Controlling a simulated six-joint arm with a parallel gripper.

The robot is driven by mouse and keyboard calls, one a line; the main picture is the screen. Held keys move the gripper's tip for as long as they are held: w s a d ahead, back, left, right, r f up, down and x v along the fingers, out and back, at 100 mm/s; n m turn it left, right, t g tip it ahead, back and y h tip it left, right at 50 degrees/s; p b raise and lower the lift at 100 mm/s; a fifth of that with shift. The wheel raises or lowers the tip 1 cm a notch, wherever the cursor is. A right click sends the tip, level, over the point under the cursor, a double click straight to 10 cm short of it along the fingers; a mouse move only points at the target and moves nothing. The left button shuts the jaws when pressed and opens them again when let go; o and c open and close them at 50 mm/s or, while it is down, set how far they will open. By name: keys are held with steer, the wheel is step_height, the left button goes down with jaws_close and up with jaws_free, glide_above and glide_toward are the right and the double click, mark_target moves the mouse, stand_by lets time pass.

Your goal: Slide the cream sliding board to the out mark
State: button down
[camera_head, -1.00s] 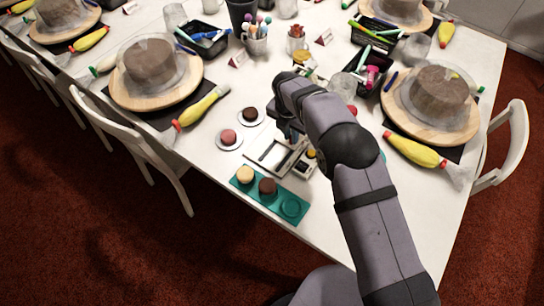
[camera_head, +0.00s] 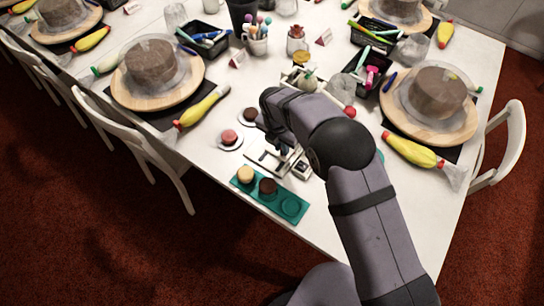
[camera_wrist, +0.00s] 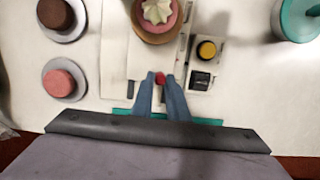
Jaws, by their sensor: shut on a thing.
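The cream sliding board (camera_wrist: 141,60) lies in a pale track on the table and extends under my gripper in the wrist view. A red knob (camera_wrist: 160,78) shows between my fingertips. My gripper (camera_wrist: 160,80) is shut on this knob, low over the track. A round cake with white piped cream (camera_wrist: 157,12) stands just beyond the knob. In the head view my gripper (camera_head: 284,151) is over the track unit (camera_head: 262,158), and my arm hides part of it. I cannot make out the out mark.
A pink cake (camera_head: 229,136) and a dark cake (camera_head: 249,115) stand on small plates left of the track. A teal tray (camera_head: 290,207) with cakes lies in front. A small box with a yellow button (camera_wrist: 206,50) stands close on the right.

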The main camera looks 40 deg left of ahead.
steer(key=shift+s+a+r+p, duration=0.15)
steer(key=shift+s+p, duration=0.1)
steer(key=shift+s, duration=0.75)
steer(key=shift+s+a+r+p, duration=0.15)
steer(key=shift+s+p, duration=0.1)
steer(key=shift+s, duration=0.75)
steer(key=shift+s+d, duration=0.1)
steer(key=shift+s, duration=0.45)
steer(key=shift+s+f, duration=0.1)
steer(key=shift+f, duration=0.05)
steer(key=c, duration=1.7)
jaws_free()
steer(key=shift+s+d, duration=0.1)
steer(key=shift+d, duration=0.1)
step_height(320, 180, up, 7)
steer(key=p, duration=0.5)
steer(key=shift+p, duration=0.4)
